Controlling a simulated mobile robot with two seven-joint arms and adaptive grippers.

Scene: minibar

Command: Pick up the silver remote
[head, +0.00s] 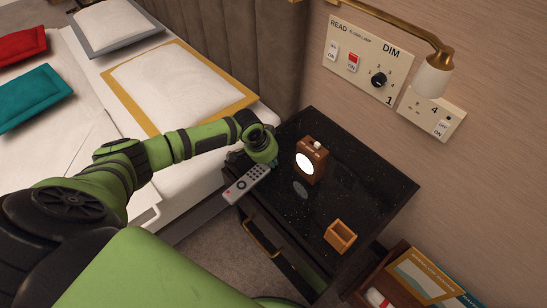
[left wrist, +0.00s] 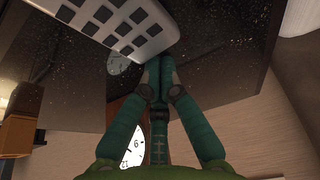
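The silver remote (head: 246,184) has dark buttons and a red one. It lies at a slant along the near left edge of the black nightstand top, and I cannot tell whether it rests there or is lifted. My left gripper (head: 238,162) is just beyond its far end, left of the clock. In the left wrist view the remote (left wrist: 120,22) fills the upper part. The green fingers (left wrist: 158,62) there come close together at its lower edge. Whether they grip the edge or only sit beside it is unclear. My right gripper is not in view.
A brown clock (head: 312,160) stands just right of the gripper on the speckled black nightstand (head: 360,170). A small wooden box (head: 340,237) is near its front right. The bed (head: 80,110) is left, the wall with switches (head: 372,70) behind. The nightstand's right part is clear.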

